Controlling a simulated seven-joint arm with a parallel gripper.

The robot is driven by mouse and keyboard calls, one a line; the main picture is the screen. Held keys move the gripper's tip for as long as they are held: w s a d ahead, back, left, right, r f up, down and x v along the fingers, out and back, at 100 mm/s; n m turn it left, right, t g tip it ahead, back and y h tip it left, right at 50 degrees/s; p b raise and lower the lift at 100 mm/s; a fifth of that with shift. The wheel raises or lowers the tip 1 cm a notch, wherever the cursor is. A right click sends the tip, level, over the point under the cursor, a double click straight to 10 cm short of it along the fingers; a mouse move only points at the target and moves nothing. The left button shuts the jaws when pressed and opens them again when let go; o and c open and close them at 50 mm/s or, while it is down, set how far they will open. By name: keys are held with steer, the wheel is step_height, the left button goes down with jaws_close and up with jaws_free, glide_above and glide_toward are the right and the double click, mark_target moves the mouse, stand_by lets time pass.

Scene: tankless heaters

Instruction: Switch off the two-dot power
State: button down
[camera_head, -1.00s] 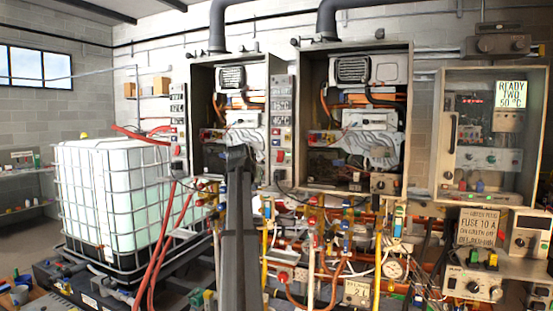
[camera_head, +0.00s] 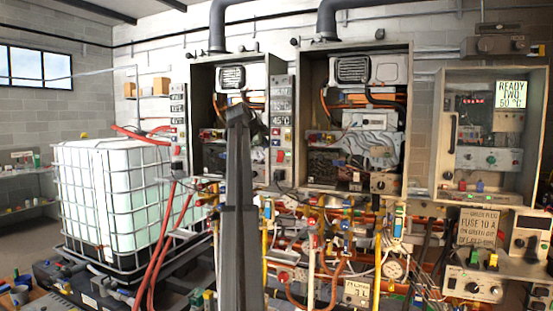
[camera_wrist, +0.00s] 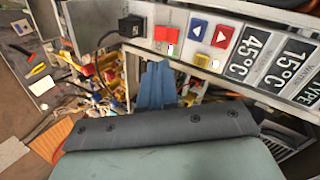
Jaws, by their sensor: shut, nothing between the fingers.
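Two narrow control panels stand beside the open heaters, the left panel (camera_head: 178,120) and the middle panel (camera_head: 282,95). The middle panel has temperature plates, small buttons and a red switch (camera_head: 281,156). In the wrist view this panel appears tilted, with 45°C and 15°C plates (camera_wrist: 268,58), a blue button (camera_wrist: 198,28), red buttons, a yellow button and a red switch (camera_wrist: 167,34) near a black plug (camera_wrist: 131,26). I cannot make out dot marks on either panel. My gripper (camera_head: 238,110) is in front of the left heater, left of the middle panel. Its closed blue fingers (camera_wrist: 156,84) hold nothing.
The left heater (camera_head: 197,105) and right heater (camera_head: 405,130) hang open on the wall. Pipes, hoses and a gauge (camera_head: 395,267) crowd the space below. A caged white tank (camera_head: 95,190) stands at left. A control cabinet (camera_head: 490,125) and power supply (camera_head: 473,286) are at right.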

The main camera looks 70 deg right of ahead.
mark_target(279, 160)
steer(key=m, duration=0.3)
steer(key=shift+d, duration=0.1)
stand_by(0.4)
steer(key=x, duration=1.4)
